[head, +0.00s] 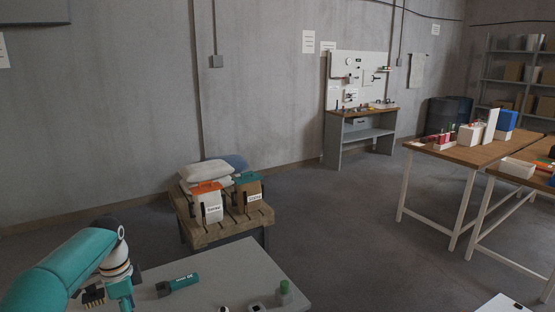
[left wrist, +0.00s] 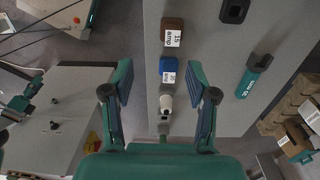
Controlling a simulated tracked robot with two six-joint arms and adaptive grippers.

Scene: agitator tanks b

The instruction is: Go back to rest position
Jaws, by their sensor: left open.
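My left arm comes in from the lower left of the head view, over the grey table (head: 225,275); its fingertips are not clear there. In the left wrist view my left gripper (left wrist: 159,72) is open, with its two teal and dark fingers wide apart. Nothing is held between them. Beyond and below the fingers lie a brown block with a white label (left wrist: 172,32), a blue labelled block (left wrist: 168,70) and a small pale cylindrical piece (left wrist: 166,102) on the grey table.
Behind stands a wooden pallet stand (head: 215,232) with boxes and sacks. A workbench (head: 360,118) and wooden tables (head: 470,153) stand farther back; open floor lies between.

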